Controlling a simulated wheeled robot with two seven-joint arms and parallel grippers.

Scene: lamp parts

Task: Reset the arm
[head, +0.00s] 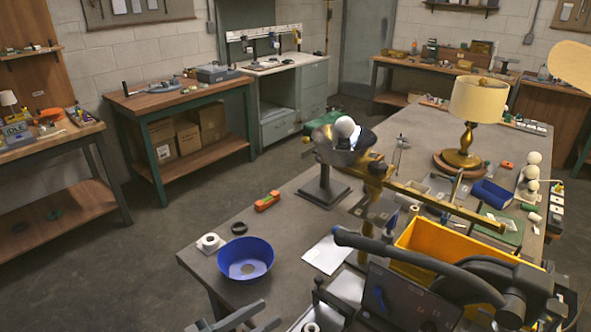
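My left gripper (262,316) shows at the bottom edge, left of centre. Its grey fingers are apart with nothing visible between them, in front of the near table edge and below the blue bowl (246,258). My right gripper is not in view. A lamp with a cream shade (480,99) and a brass base (460,158) stands upright at the far right of the table.
A yellow bin (437,252) and a black machine with a long curved handle (410,258) crowd the near right. A white roll (210,243), an orange-green block (267,201) and white paper (326,254) lie on the table (292,222). The floor at left is clear.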

